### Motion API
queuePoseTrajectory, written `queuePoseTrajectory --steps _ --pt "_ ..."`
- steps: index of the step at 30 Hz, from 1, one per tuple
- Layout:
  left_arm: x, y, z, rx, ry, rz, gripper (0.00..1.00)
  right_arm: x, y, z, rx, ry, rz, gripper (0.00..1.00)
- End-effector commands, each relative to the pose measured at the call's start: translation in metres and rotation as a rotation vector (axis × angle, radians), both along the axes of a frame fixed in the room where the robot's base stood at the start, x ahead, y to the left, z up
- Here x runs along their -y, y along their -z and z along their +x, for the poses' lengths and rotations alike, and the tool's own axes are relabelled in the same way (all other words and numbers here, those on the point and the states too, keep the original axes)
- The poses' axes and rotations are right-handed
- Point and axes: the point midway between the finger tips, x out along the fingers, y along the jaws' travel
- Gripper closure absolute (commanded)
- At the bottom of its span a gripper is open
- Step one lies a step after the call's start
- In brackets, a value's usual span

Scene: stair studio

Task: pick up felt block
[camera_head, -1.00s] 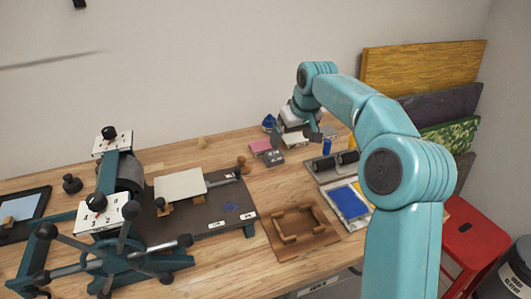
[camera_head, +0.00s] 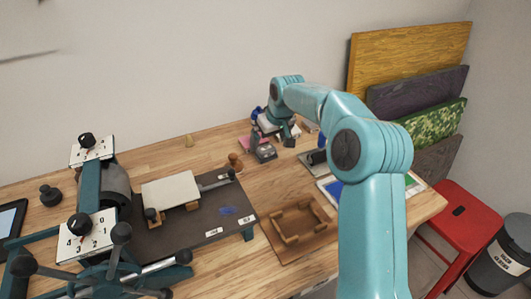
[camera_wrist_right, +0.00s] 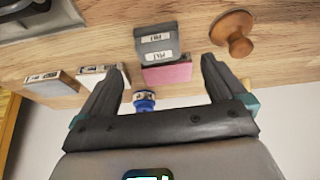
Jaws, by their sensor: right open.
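A dark grey block (camera_wrist_right: 157,43) with small white labels lies on the wooden bench in the right wrist view; it looks like the felt block, though I cannot read its labels surely. It also shows in the head view (camera_head: 265,154). A pink block (camera_wrist_right: 168,73) sits right beside it. My right gripper (camera_wrist_right: 160,70) is open and empty, its two dark fingers on either side of the pair in the wrist view. In the head view my right gripper (camera_head: 272,139) hangs over the back of the bench by the grey block. My left gripper is out of view.
A wooden knob (camera_wrist_right: 232,32) stands right of the blocks. Two pale blocks (camera_wrist_right: 102,74) (camera_wrist_right: 52,83) and a blue-and-white bottle (camera_wrist_right: 144,101) are close by. A press (camera_head: 95,225) fills the bench's left; a wooden frame tray (camera_head: 300,224) lies in front.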

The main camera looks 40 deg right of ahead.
Motion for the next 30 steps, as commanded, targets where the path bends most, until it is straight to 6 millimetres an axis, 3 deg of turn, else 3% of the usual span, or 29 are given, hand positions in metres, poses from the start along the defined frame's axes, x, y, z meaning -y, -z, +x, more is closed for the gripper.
queuePoseTrajectory --steps 5,13,22,23,28,30 --pt "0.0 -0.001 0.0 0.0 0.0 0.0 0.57 0.001 0.013 0.006 0.0 0.0 0.0 0.02" --pt "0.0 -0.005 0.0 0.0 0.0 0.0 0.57 0.005 0.051 0.02 0.0 0.0 0.0 0.02" --pt "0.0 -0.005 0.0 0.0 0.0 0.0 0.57 0.006 0.058 0.024 0.001 0.0 0.0 0.02" --pt "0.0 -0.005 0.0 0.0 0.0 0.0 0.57 0.006 0.058 0.024 0.001 0.0 0.0 0.05" --pt "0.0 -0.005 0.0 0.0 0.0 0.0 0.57 0.006 0.058 0.024 0.001 0.0 0.0 0.61" --pt "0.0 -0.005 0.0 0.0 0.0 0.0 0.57 0.006 0.058 0.024 0.002 0.0 0.0 0.63"
